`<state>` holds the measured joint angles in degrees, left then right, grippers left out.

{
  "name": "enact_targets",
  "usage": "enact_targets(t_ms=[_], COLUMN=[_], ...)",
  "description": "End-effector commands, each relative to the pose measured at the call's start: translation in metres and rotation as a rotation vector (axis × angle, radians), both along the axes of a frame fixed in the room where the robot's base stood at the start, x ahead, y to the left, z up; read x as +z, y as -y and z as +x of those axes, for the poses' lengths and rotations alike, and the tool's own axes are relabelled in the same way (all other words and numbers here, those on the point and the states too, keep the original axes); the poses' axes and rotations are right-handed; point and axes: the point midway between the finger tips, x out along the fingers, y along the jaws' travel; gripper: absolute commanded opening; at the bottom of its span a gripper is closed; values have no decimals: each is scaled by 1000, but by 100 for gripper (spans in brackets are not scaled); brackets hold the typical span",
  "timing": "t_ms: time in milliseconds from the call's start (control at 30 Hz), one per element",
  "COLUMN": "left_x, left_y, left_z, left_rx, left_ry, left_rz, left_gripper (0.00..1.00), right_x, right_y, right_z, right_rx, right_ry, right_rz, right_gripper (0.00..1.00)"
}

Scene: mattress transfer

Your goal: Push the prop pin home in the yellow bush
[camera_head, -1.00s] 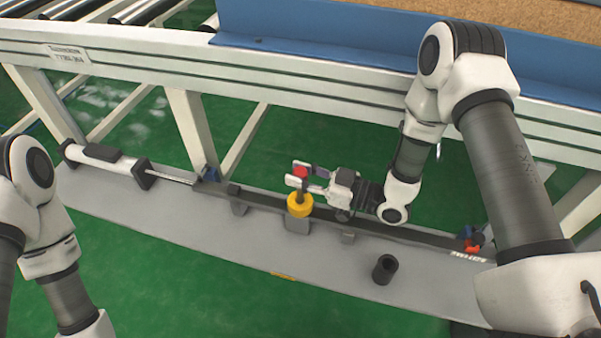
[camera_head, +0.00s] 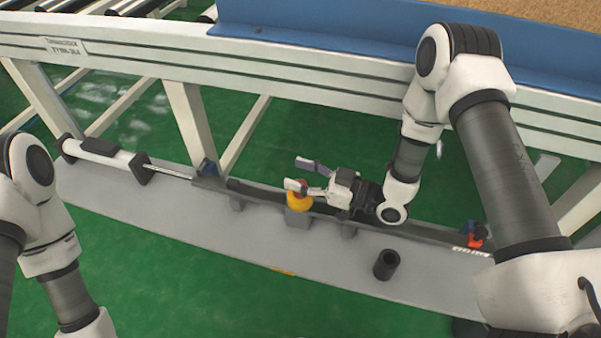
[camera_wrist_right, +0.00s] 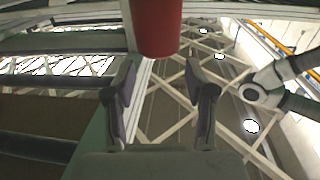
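The yellow bush (camera_head: 299,204) sits on a grey block on the long grey plate. A little red of the prop pin shows just above the bush in the head view, mostly hidden by a finger of my right gripper (camera_head: 297,173). In the right wrist view the red pin (camera_wrist_right: 156,28) is large at the top centre, beyond the open fingers. My right gripper is open, its two fingers spread apart above the bush, with nothing clamped between them. How deep the pin sits is hidden. My left arm is at the left edge, its gripper out of view.
A dark bar (camera_head: 265,201) runs along the plate (camera_head: 150,215) past the bush, joined to a white cylinder (camera_head: 103,153) at left. A black hollow cylinder (camera_head: 386,265) stands on the plate at right. A white frame rail (camera_head: 250,65) crosses behind.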

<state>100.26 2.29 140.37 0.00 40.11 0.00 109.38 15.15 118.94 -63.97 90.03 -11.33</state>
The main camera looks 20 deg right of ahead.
Motion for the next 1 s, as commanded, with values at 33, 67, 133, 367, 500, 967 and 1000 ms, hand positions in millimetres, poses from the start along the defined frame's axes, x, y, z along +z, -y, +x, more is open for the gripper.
enact_targets(t_ms=[33,67,133,367,500,967,1000], left_x=[0,0,0,0,0,0,0], left_y=[0,0,0,0,0,0,0], left_z=[0,0,0,0,0,0,0], left_rx=[0,0,0,0,0,0,0], left_ry=[0,0,0,0,0,0,0], left_rz=[0,0,0,0,0,0,0], left_gripper=[40,40,40,40,40,40,40], right_x=[0,0,0,0,0,0,0], right_y=[0,0,0,5,23,89,90], right_z=[0,0,0,-3,-17,-73,-75], right_rx=[0,0,0,-2,-7,-3,-3], right_ry=[0,0,0,-2,-2,-1,-1], right_rz=[0,0,0,1,3,2,2], right_gripper=[61,61,61,61,61,61,61])
